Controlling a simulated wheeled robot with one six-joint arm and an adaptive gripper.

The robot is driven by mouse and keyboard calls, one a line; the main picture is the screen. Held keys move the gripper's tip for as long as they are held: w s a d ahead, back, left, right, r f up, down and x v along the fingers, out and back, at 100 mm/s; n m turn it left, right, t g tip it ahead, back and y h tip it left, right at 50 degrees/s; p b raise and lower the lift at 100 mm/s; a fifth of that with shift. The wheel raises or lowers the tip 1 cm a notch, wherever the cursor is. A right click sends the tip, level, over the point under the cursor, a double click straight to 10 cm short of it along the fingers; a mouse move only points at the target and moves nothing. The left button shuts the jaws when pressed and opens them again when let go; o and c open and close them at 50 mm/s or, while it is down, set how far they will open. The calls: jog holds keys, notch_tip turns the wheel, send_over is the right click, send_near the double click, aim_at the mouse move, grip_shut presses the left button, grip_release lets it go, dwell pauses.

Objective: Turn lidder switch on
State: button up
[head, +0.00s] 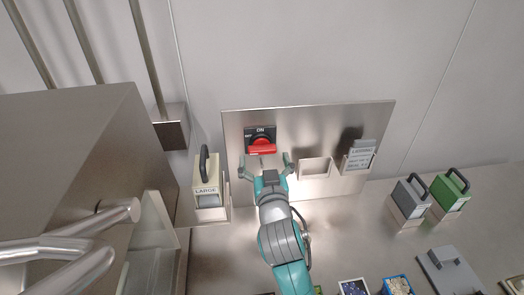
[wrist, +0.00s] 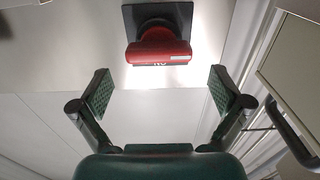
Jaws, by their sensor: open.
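The switch is a red knob (head: 262,144) on a black plate, marked "ON" above the knob, on a steel panel (head: 240,118). The knob's handle looks horizontal. My gripper (head: 264,161) is open and empty just below the knob, with a finger to each side. In the wrist view the knob (wrist: 158,47) shows at the top centre, beyond the open fingers of my gripper (wrist: 164,90). The fingers look clear of it. Part of the lettering there is hidden behind the knob.
A cream block marked "LARGE" (head: 206,175) stands in a holder left of the panel. An empty holder (head: 316,168) and a labelled "LASAGNO"-like card block (head: 360,155) are to the right. Grey (head: 410,195) and green (head: 450,190) handled blocks stand further right. A steel machine (head: 75,150) fills the left.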

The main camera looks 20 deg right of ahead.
aim_at(263, 151)
jog(key=shift+w+d, duration=0.2)
jog(key=shift+w, duration=0.65)
jog(key=shift+w+d, duration=0.15)
jog(key=shift+w, duration=0.7)
jog(key=c, duration=1.1)
